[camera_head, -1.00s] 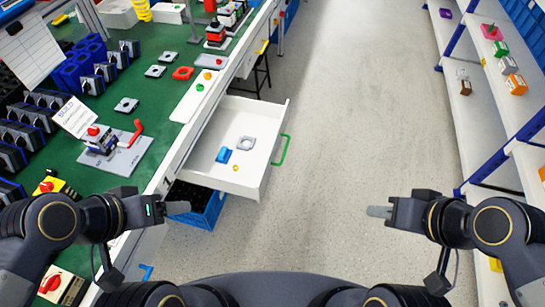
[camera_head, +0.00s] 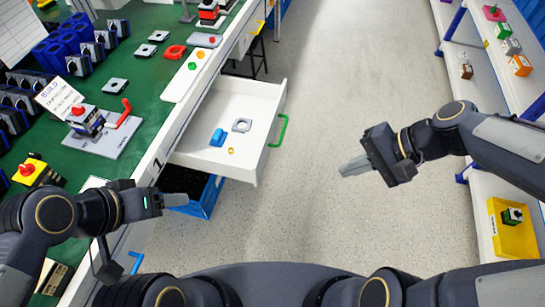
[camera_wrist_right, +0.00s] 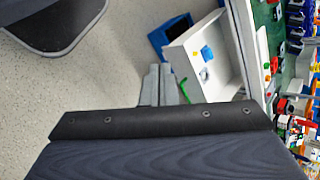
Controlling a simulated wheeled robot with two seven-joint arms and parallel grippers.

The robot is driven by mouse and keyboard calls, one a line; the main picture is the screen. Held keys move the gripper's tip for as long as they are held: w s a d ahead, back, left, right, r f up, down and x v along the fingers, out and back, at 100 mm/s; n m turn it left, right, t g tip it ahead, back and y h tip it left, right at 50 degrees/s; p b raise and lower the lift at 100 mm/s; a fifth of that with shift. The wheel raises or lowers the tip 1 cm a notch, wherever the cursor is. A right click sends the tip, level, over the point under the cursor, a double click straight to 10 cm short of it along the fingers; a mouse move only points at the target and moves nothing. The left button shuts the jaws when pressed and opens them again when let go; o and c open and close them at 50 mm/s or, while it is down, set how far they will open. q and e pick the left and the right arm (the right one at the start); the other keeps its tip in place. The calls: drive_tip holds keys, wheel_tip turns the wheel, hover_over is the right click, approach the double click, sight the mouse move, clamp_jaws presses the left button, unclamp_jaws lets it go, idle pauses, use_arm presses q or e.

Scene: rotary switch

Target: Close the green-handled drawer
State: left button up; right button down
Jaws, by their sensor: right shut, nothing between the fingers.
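The white drawer (camera_head: 212,157) stands pulled out from the green-topped bench. Its green handle (camera_head: 279,130) is on the front panel, facing right. Inside lie a blue part (camera_head: 218,137), a grey square part (camera_head: 242,125) and a small yellow ring (camera_head: 231,151). My right gripper (camera_head: 352,166) is shut and empty, in the air to the right of the handle and apart from it. In the right wrist view the drawer (camera_wrist_right: 209,68) and the handle (camera_wrist_right: 185,90) show just beyond the fingers (camera_wrist_right: 160,84). My left gripper (camera_head: 178,200) is at the bench edge, below the drawer in the picture; its finger gap is unclear.
The green bench (camera_head: 136,84) holds switch parts and a grey plate with a red lever. White shelves (camera_head: 487,190) with a yellow bin (camera_head: 513,235) stand at right. The floor between is clear.

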drive_tip(key=w+a+f+m+g+y+b, duration=0.15)
drive_tip(key=w+f+m+y+b, duration=0.3)
drive_tip(key=w+f, duration=0.5)
drive_tip(key=m+t+y+b, duration=0.3)
drive_tip(key=m+t+y, duration=0.2)
drive_tip(key=m, duration=0.4)
approach(263, 149)
use_arm(q)
wheel_tip(263, 149, down, 10)
drive_tip(key=b, duration=0.1)
use_arm(e)
drive_tip(key=x, duration=0.6)
drive_tip(key=shift+a+r, duration=0.2)
drive_tip(key=shift+a, duration=0.25)
drive_tip(key=shift+a, duration=0.1)
